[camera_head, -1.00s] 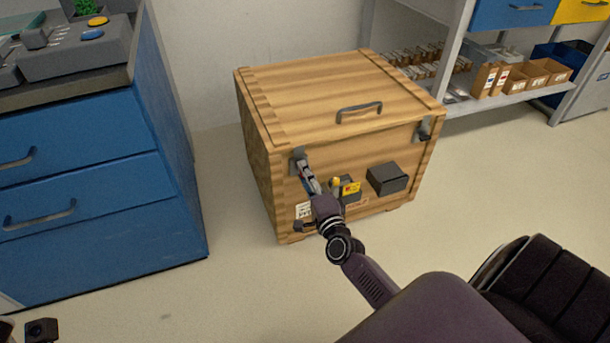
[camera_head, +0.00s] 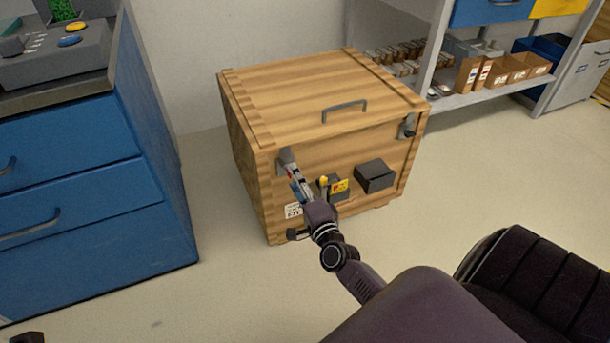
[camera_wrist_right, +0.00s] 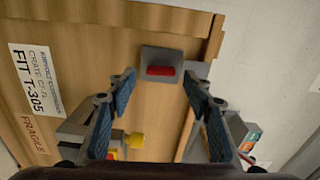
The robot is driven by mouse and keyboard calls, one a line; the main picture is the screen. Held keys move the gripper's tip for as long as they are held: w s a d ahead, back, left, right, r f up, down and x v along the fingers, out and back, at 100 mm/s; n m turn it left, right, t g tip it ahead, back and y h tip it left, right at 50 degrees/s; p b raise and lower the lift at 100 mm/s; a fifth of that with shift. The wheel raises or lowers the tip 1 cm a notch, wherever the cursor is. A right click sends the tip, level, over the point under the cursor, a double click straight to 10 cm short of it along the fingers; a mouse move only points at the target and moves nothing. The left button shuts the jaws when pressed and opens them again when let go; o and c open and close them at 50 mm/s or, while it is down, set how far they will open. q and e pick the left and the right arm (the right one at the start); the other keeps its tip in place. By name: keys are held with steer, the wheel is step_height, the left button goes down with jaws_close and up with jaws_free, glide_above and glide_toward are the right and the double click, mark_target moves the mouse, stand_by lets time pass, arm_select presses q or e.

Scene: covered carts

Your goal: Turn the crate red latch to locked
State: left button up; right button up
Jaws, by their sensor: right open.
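The red latch (camera_wrist_right: 161,71) is a short red bar on a grey plate on the crate's front. In the right wrist view it lies crosswise, just beyond and between my fingertips. In the head view its grey mount (camera_head: 286,157) shows at the upper left of the front of the wooden crate (camera_head: 345,150), but the red bar is hidden. My right gripper (camera_head: 294,172) is open and empty in front of this mount. The wrist view shows its two blue-padded fingers (camera_wrist_right: 160,88) apart, with no clear contact. A dark bit at the head view's bottom left may be my left gripper (camera_head: 28,338).
A yellow knob (camera_head: 323,181) and a black box (camera_head: 375,176) stick out of the crate's front near my right gripper. A second grey latch (camera_head: 408,128) sits at the upper right. Blue drawers (camera_head: 95,180) stand left; the floor in front is clear.

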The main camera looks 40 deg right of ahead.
steer(key=v, duration=0.9)
steer(key=shift+s+a, duration=0.15)
steer(key=shift+s, duration=0.2)
